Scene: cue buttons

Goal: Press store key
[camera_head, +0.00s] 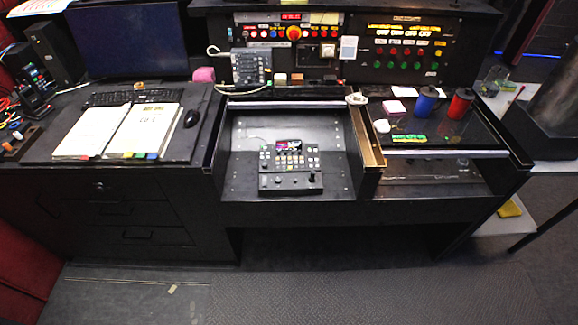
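A small black control unit (290,167) lies in the recessed bay at the middle of the desk. It has a small lit screen (288,145), rows of small pale keys (289,160), and knobs with a short stick on its front part. The labels on the keys are too small to read, so I cannot tell which one is the store key. Another keypad unit (250,66) with many buttons stands upright at the back left of the bay. My gripper is not in view.
A back panel (404,50) carries red and green buttons, and a red mushroom button (294,33). An open notebook (125,130), keyboard (125,97) and mouse (191,118) lie left. A blue cup (426,102) and red cup (460,103) stand right. The front floor (300,295) is mostly clear.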

